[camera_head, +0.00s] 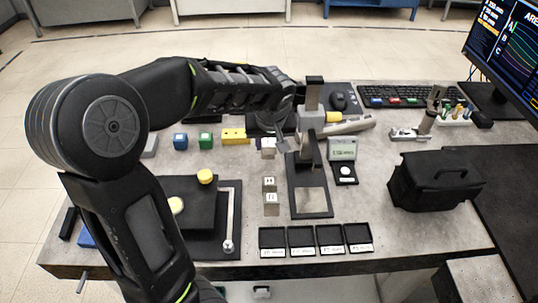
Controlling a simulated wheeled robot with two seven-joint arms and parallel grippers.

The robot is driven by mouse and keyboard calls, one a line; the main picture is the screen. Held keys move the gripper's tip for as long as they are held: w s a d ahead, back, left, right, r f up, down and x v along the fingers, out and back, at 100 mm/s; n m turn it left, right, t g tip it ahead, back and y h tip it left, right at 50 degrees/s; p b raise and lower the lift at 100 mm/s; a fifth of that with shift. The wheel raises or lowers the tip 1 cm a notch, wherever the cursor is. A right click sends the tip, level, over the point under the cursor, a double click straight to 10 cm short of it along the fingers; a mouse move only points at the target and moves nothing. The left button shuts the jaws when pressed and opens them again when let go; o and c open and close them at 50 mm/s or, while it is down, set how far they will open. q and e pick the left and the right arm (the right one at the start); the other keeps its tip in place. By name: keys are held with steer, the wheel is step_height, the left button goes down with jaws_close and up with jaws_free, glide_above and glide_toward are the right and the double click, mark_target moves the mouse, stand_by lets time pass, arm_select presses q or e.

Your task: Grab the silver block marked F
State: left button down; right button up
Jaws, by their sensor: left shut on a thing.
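My left arm comes in from the left and reaches across the table. Its gripper (277,138) is near the table's middle, shut on a small silver block (268,147); the letter on this block is too small to read surely. The arm and gripper partly hide the jaws. Two more silver blocks stand in a line nearer the front, an upper one (269,183) and a lower one marked with what looks like H (271,199). My right gripper is not in view.
Several black trays (272,239) line the front edge. A black case (436,181) stands at the right.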

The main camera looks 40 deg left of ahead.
arm_select(q)
steer(key=shift+r, duration=0.7)
